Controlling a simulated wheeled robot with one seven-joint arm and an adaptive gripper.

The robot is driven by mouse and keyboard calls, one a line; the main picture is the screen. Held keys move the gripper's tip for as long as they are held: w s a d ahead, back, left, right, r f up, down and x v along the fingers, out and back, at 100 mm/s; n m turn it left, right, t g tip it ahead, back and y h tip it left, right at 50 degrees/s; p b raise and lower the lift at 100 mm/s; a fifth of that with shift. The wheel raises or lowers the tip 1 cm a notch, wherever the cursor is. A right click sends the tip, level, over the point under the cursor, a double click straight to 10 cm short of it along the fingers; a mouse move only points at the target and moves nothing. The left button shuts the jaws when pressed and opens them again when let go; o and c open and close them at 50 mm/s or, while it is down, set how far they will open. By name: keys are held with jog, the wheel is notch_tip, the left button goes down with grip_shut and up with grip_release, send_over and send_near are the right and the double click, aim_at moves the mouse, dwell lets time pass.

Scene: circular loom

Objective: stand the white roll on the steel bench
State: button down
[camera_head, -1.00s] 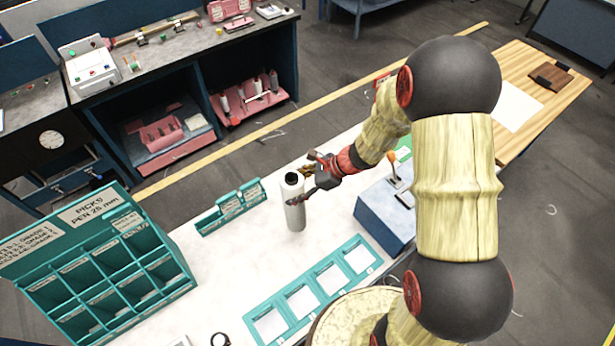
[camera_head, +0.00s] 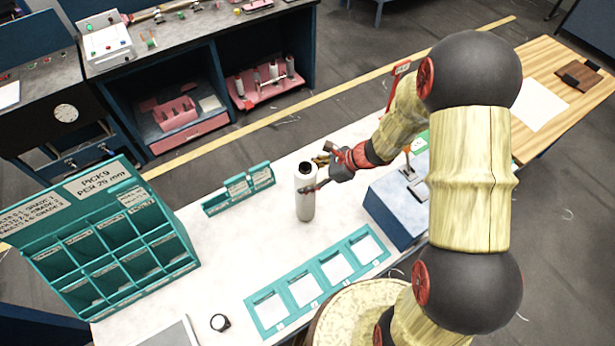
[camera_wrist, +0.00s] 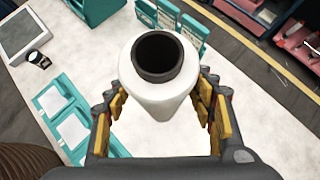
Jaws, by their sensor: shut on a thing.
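The white roll (camera_head: 305,198) is a slim upright cylinder with a dark hollow core at its top. My gripper (camera_head: 316,174) is shut on it from the right, near its upper part. In the wrist view the roll (camera_wrist: 158,92) sits between the yellow-padded fingers of my gripper (camera_wrist: 163,108). The roll is over the pale table (camera_head: 232,240); I cannot tell whether its base touches the top. A grey-topped bench (camera_head: 215,35) with dark blue sides stands across the floor at the back; it looks like the steel bench, but I cannot be sure.
A teal pigeonhole rack (camera_head: 115,235), a small teal holder (camera_head: 238,190) and a teal tray with several windows (camera_head: 318,283) stand on the pale table. A blue box with a lever (camera_head: 400,205) is right of the roll. Pink trays (camera_head: 265,88) fill the back bench's shelves.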

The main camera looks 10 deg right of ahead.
jog(key=shift+a+f+b, duration=0.1)
jog(key=shift+f+b, duration=0.25)
jog(key=c, duration=0.7)
grip_release()
jog(key=shift+o, duration=0.3)
jog(key=v, duration=1.2)
